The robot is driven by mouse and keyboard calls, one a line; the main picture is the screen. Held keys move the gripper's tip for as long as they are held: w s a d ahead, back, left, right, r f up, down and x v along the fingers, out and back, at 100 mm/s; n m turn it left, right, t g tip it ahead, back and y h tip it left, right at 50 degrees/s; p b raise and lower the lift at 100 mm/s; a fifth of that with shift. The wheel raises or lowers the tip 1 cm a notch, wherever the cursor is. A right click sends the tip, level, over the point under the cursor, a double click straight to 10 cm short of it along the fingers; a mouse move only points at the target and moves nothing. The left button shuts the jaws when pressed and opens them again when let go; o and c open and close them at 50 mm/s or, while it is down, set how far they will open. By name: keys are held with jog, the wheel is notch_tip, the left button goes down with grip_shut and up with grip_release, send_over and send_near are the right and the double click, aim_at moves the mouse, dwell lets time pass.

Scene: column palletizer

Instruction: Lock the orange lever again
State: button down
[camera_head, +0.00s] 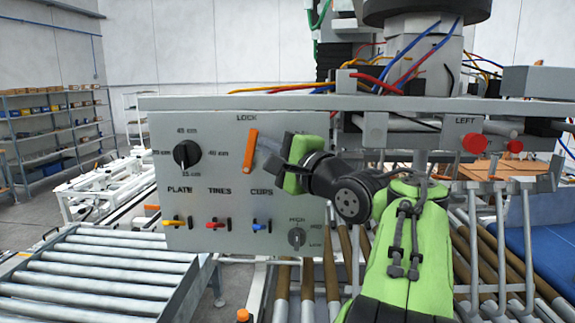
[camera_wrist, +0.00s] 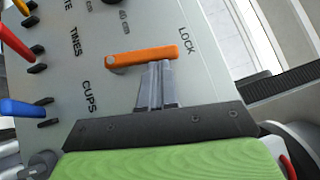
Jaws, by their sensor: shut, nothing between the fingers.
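The orange lever (camera_head: 250,148) is on the upper part of the grey control panel (camera_head: 180,240), below the word LOCK. In the head view it stands nearly upright, its top leaning slightly right. In the wrist view the orange lever (camera_wrist: 143,56) lies across the picture, just beyond my fingertips. My gripper (camera_head: 262,150) is shut and empty, to the right of the lever. In the wrist view my shut gripper (camera_wrist: 156,72) has its tips close to the lever's side; I cannot tell whether they touch it.
A black dial (camera_head: 187,155) is left of the lever. Below are yellow (camera_head: 177,222), red (camera_head: 217,224) and blue (camera_head: 261,226) switches and a grey knob (camera_head: 297,237). A red button (camera_head: 466,146) is on the right. Roller conveyors (camera_head: 100,265) flank the panel.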

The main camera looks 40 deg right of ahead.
jog(key=shift+w+a+r+p, duration=0.4)
jog(key=shift+a+r+p, duration=0.05)
jog(key=shift+p, duration=0.25)
